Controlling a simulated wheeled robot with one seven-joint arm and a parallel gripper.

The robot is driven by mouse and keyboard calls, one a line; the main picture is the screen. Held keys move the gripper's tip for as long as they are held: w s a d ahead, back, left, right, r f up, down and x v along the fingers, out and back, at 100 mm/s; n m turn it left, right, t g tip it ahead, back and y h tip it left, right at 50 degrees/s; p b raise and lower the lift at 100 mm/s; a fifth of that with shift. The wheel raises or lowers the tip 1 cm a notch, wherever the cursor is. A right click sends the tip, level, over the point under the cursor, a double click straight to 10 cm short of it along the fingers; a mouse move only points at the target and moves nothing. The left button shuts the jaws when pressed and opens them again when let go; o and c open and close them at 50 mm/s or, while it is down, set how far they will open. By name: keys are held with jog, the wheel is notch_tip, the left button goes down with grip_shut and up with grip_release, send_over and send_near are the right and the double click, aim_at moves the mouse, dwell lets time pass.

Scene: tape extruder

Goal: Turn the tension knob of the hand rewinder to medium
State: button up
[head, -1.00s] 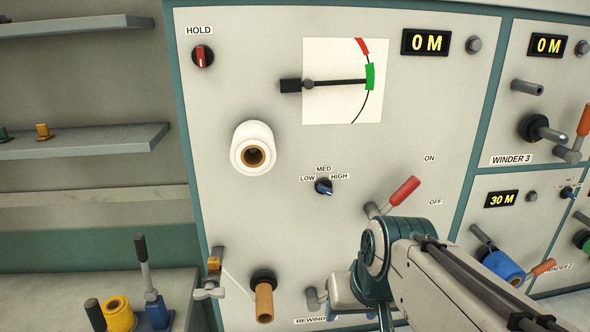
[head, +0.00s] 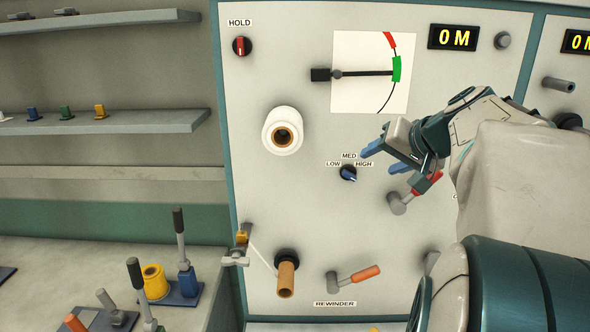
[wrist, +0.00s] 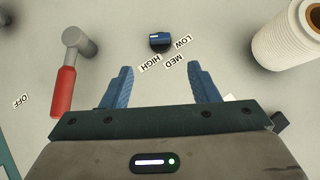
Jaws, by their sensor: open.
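The tension knob (head: 348,173) is a small dark blue knob on the light panel, with LOW, MED and HIGH labels around its upper side. A small pale mark shows on it, but I cannot tell surely which label it points to. My gripper (head: 377,159) is to the right of the knob, apart from it, open and empty with blue fingers. In the wrist view the knob (wrist: 160,42) lies beyond the gap between my fingertips (wrist: 160,72), with the labels between. The REWINDER label (head: 335,304) is low on the panel.
A red-handled ON/OFF lever (wrist: 63,90) is close beside my gripper. A white tape roll (head: 283,130) sticks out left of the knob. Below are a brown core (head: 287,278) and an orange-handled crank (head: 362,274).

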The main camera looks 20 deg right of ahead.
aim_at(351, 174)
jog(key=p+x, duration=0.2)
jog(key=x, duration=0.9)
jog(key=shift+w+a+f, duration=0.1)
jog(key=shift+w, duration=0.05)
